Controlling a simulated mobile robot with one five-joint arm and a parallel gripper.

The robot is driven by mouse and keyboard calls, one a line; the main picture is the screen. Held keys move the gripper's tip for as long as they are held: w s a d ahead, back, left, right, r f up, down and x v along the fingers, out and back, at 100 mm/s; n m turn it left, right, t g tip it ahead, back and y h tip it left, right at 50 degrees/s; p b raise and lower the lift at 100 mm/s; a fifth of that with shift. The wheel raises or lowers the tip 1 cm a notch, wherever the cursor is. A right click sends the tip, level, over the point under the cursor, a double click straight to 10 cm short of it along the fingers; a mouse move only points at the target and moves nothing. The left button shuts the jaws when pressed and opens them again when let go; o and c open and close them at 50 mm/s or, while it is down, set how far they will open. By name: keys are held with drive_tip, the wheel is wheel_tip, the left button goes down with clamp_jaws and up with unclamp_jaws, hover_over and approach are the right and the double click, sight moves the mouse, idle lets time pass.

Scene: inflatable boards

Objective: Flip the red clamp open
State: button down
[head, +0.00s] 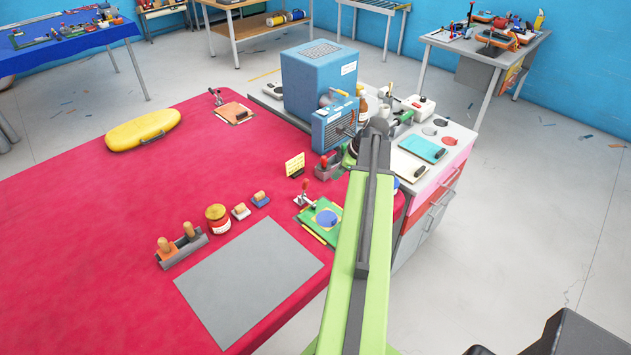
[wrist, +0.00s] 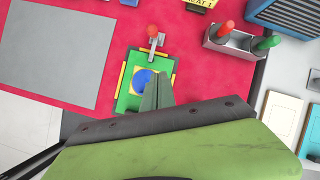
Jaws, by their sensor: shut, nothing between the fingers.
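The red-handled clamp (head: 304,193) stands at the back edge of a green board (head: 311,216) on the red table. Its handle looks raised in the head view. In the wrist view the clamp's red tip (wrist: 152,31) and metal body lie at the top of the green board (wrist: 133,98), which bears a blue disc (wrist: 143,79) on a yellow patch. My gripper (wrist: 158,78) is shut and empty. In the wrist view its fingers overlap the board's right side, below the clamp and apart from it in the picture. My arm hides the fingers in the head view.
A grey holder (wrist: 233,42) with red and green handles stands right of the clamp. A yellow sign (head: 295,165), a red jar (head: 217,217) and small stamps are nearby. A blue machine (head: 319,80) stands behind. The grey mat (head: 248,281) is bare.

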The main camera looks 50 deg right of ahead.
drive_tip(key=shift+f, duration=0.1)
drive_tip(key=b+x, duration=1)
drive_tip(key=x, duration=0.1)
drive_tip(key=shift+s+f, duration=0.15)
drive_tip(key=shift+w+a+r+p, duration=0.25)
drive_tip(key=shift+w+r+p, duration=0.1)
drive_tip(key=shift+w, duration=0.25)
drive_tip(key=shift+w+a+r+p, duration=0.25)
drive_tip(key=shift+w+r+p, duration=0.1)
drive_tip(key=shift+w, duration=0.2)
drive_tip(key=shift+w+a+r+p, duration=0.25)
drive_tip(key=shift+w+r, duration=0.1)
drive_tip(key=shift+w, duration=0.25)
drive_tip(key=shift+w+r, duration=0.1)
drive_tip(key=shift+w+r+g+p, duration=0.1)
drive_tip(key=shift+w+g+p, duration=0.15)
drive_tip(key=shift+g+p, duration=0.2)
